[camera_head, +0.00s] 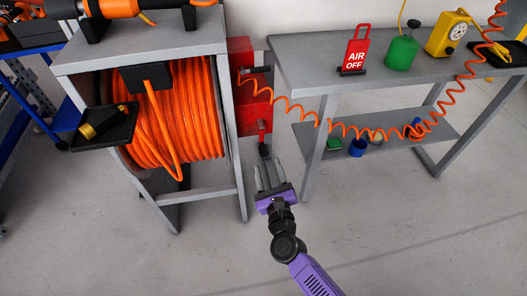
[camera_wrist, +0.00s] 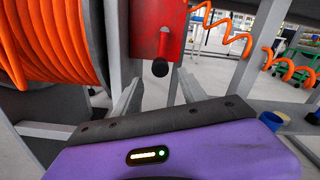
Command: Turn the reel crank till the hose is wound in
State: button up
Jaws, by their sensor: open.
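The hose reel (camera_head: 185,110) is wound with orange hose inside a grey frame. A length of hose (camera_head: 165,130) comes through a black guide block (camera_head: 146,77) and hangs down the front. The crank's red arm (camera_head: 262,133) points down on the reel's right side, with a black knob (camera_head: 264,150) at its lower end. In the wrist view the knob (camera_wrist: 160,67) shows just beyond and between the finger tips. My gripper (camera_head: 268,167) is open and empty, just below the knob; I see no contact.
A grey table (camera_head: 300,65) stands at the right, carrying a red AIR OFF sign (camera_head: 356,52), a green can (camera_head: 402,52) and a yellow device (camera_head: 449,35). A coiled orange air line (camera_head: 345,128) sags across its front. A black tray (camera_head: 105,128) juts out left. The floor in front is clear.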

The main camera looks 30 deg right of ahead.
aim_at(265, 155)
jog(key=shift+w+d+r+m, duration=0.1)
jog(key=shift+w+m, duration=0.15)
jog(key=shift+m, duration=0.15)
jog(key=b+x, duration=0.1)
jog(key=x, duration=0.6)
jog(key=shift+w+b, duration=0.1)
jog(key=shift+b, duration=0.2)
grip_shut()
dwell(0.9)
